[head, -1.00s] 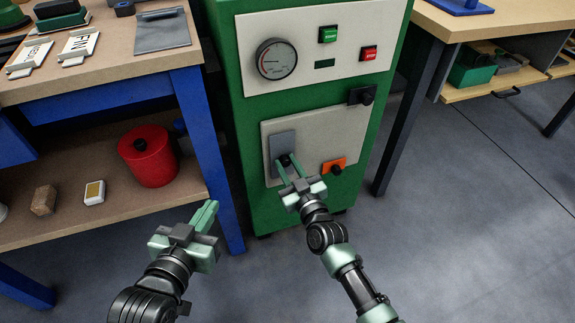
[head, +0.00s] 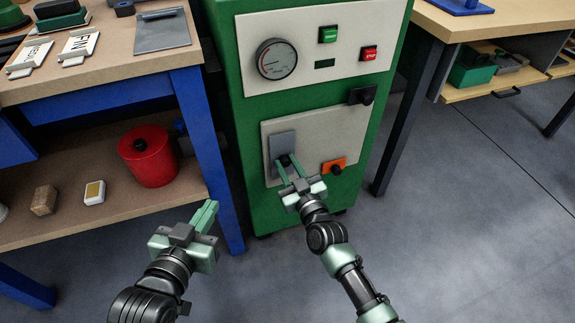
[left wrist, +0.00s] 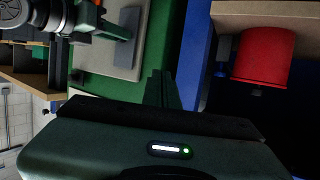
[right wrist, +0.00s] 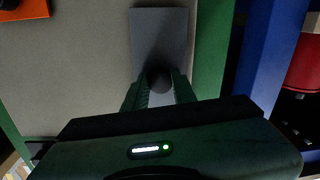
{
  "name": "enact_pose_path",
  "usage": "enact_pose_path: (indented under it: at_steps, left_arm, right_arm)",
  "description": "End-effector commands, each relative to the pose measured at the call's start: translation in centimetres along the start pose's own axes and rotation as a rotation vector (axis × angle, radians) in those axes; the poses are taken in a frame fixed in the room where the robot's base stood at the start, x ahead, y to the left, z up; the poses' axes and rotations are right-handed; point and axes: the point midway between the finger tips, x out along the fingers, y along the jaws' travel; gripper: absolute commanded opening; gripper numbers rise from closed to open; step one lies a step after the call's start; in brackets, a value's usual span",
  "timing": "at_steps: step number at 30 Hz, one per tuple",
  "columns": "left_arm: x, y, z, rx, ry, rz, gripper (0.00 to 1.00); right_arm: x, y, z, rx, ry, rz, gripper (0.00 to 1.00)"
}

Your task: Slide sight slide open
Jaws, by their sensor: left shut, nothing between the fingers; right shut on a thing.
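The sight slide is a grey upright plate (head: 283,144) on the pale lower panel (head: 325,128) of the green machine (head: 232,100). It also shows in the right wrist view (right wrist: 160,35). A dark round knob (right wrist: 159,80) sits at its lower end. My right gripper (head: 287,163) is shut on this knob, its fingertips on either side of it. No window opening shows beside the plate. My left gripper (head: 211,208) is shut and empty, in front of the blue table leg, apart from the machine.
An orange plate with a black knob (head: 335,166) sits right of the slide, and a black knob (head: 362,95) above it. A pressure gauge (head: 277,59) and green and red buttons are higher up. A red canister (head: 148,157) stands on the left shelf (head: 100,218).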

Motion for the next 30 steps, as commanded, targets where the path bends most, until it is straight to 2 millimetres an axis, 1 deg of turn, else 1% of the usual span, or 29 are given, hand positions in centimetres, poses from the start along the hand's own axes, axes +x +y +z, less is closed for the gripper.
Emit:
enact_pose_path:
  at_steps: [9, 11, 18, 21, 24, 30]
  left_arm:
    - [0.0, 0.0, 0.0, 0.0, 0.0, 0.0, 0.0]
    - [0.0, 0.0, 0.0, 0.0, 0.0, 0.0, 0.0]
    - [0.1, 0.0, -0.1, 0.0, 0.01, 0.0, 0.0]
    - [0.1, 0.1, -0.6, 0.0, 0.038, 0.001, 0.0]
    - [0.1, 0.1, -0.9, -0.001, 0.05, 0.002, 0.0]
    - [0.1, 0.1, -1.1, 0.0, 0.055, 0.003, 0.0]
  right_arm:
    - [-0.1, 0.1, 0.2, -0.001, -0.003, -0.001, 0.0]
    - [-0.1, 0.7, 0.3, -0.004, -0.003, -0.001, 0.0]
    - [-0.4, 5.5, 1.2, -0.009, -0.004, -0.001, 0.0]
    - [-0.4, 6.6, 1.3, -0.004, -0.003, -0.001, 0.0]
    - [-0.4, 6.9, 1.3, -0.002, -0.003, -0.001, 0.0]
    - [-0.4, 6.9, 1.3, 0.0, -0.004, -0.001, 0.0]
